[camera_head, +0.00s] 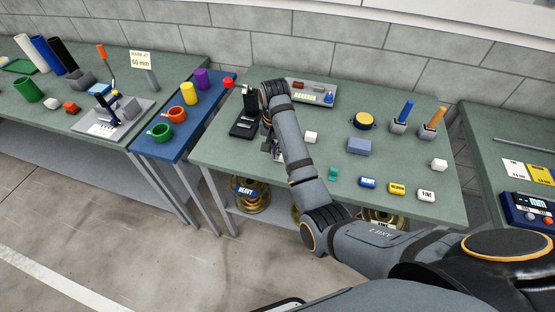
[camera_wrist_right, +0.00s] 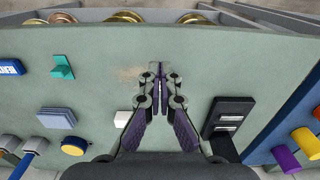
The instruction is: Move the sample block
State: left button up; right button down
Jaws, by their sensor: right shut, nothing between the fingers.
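No block carries a readable "sample" label. A small white block (camera_head: 311,137) lies on the middle green table, and it also shows in the right wrist view (camera_wrist_right: 122,119). A blue-grey block (camera_head: 359,146) lies to its right, and it shows at left in the right wrist view (camera_wrist_right: 57,117). A white cube (camera_head: 439,165) is near the table's right end. My right gripper (camera_wrist_right: 161,72) is shut and empty over the bare green tabletop, apart from the white block. In the head view my forearm mostly hides it. My left gripper is out of view.
A black device (camera_head: 246,125) stands close to my right gripper. Labelled blocks, including a blue one (camera_head: 367,182), line the front edge of the green table (camera_head: 225,150). A yellow-topped round container (camera_head: 364,121) and two upright handled tools stand behind. Spools sit below.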

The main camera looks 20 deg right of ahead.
aim_at(277, 165)
jog(key=f+p, duration=0.1)
jog(key=f, duration=0.3)
jog(key=f+p, duration=0.1)
jog(key=f, duration=0.4)
jog(key=shift+w+a+f, duration=0.1)
jog(key=shift+a+f, duration=0.1)
jog(key=w+d, duration=0.2)
jog(key=w, duration=0.1)
jog(key=shift+p, duration=0.35)
jog(key=shift+w+d, duration=0.15)
jog(key=shift+w, duration=0.15)
jog(key=shift+s, duration=0.1)
